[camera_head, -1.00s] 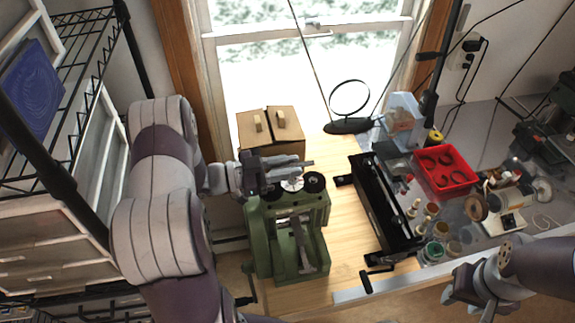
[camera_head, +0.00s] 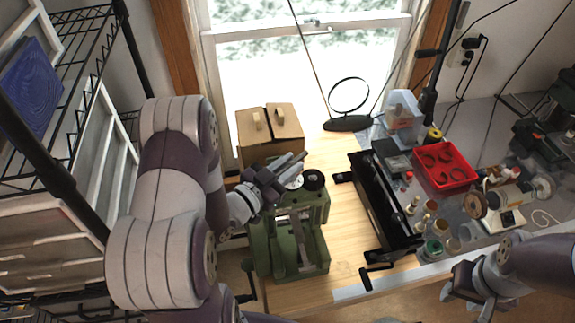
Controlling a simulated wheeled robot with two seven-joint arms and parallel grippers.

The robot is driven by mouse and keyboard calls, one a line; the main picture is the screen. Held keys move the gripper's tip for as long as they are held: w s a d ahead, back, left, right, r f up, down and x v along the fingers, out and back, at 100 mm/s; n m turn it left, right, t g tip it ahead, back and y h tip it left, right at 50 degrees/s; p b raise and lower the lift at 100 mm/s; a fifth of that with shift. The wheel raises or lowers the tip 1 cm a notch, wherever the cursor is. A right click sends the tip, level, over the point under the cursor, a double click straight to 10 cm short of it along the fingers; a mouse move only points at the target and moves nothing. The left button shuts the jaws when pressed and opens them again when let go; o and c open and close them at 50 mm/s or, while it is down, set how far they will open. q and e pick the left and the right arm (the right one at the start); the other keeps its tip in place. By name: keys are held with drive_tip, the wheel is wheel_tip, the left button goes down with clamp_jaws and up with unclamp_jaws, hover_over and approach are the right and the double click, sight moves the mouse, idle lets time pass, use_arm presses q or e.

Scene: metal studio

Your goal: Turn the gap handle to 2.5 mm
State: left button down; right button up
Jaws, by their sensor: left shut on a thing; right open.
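A green rolling mill (camera_head: 262,256) stands on the wooden bench in front of the window. A white dial (camera_head: 294,183) and a black round knob (camera_head: 314,180) show on its top right. My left gripper (camera_head: 282,177) is over the top of the mill, tilted, and shut on the gap handle, which its fingers mostly hide. The dial's scale is too small to read. My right gripper (camera_head: 466,287) is open and empty at the lower right, in front of the bench, away from the mill.
A cardboard box (camera_head: 270,135) stands behind the mill. A black long tool (camera_head: 385,205) lies to its right. A red tray (camera_head: 443,165), a clear container (camera_head: 403,118) and several small jars crowd the right side. A strip of bare wood (camera_head: 345,240) lies between mill and black tool.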

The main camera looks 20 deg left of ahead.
use_arm(q)
drive_tip(key=n+y, duration=0.2)
drive_tip(key=y, duration=0.1)
drive_tip(key=n+t+y+b, duration=0.1)
drive_tip(key=y, duration=0.1)
drive_tip(key=shift+d+f+n, duration=0.1)
drive_tip(key=shift+d+n, duration=0.2)
drive_tip(key=shift+n+y+b, duration=0.3)
drive_tip(key=shift+n+y, duration=0.2)
drive_tip(key=shift+y, duration=0.8)
drive_tip(key=c, duration=1.1)
unclamp_jaws()
